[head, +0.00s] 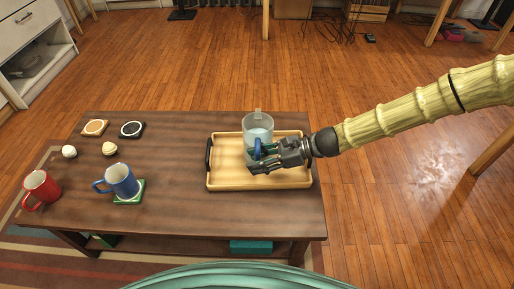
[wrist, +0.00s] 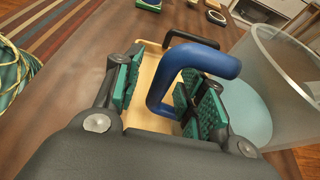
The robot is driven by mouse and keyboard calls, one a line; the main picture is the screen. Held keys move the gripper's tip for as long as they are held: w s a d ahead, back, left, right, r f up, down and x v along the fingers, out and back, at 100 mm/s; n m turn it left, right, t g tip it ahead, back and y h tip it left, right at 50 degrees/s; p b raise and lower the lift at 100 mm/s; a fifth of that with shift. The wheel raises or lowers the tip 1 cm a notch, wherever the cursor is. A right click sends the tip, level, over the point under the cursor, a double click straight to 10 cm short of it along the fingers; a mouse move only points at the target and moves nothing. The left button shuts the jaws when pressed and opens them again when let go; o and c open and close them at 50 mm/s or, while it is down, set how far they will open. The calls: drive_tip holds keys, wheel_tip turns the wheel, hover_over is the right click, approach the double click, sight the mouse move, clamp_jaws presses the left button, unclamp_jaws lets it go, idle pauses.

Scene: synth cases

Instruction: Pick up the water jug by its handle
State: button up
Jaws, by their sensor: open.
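The water jug (head: 258,125) is clear with pale blue water and stands upright on the wooden tray (head: 228,180). It also shows at the right of the wrist view (wrist: 265,85). Its blue handle (wrist: 196,60) faces my gripper. My gripper (head: 254,163) is at the jug's near side, over the tray. In the wrist view my gripper (wrist: 155,92) is open, with green-padded fingers on either side of the handle's upright part. The right finger lies between the handle and the jug wall. I cannot tell whether either pad touches the handle.
A blue mug (head: 122,181) stands on a green coaster, with a red mug (head: 42,189) at the table's left. Two coasters (head: 131,129) and two small pale balls (head: 69,151) lie behind them. The table's middle (head: 175,165) is clear. The tray has dark handles.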

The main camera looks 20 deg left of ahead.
drive_tip(key=shift+c, duration=0.5)
clamp_jaws()
drive_tip(key=shift+r, duration=0.25)
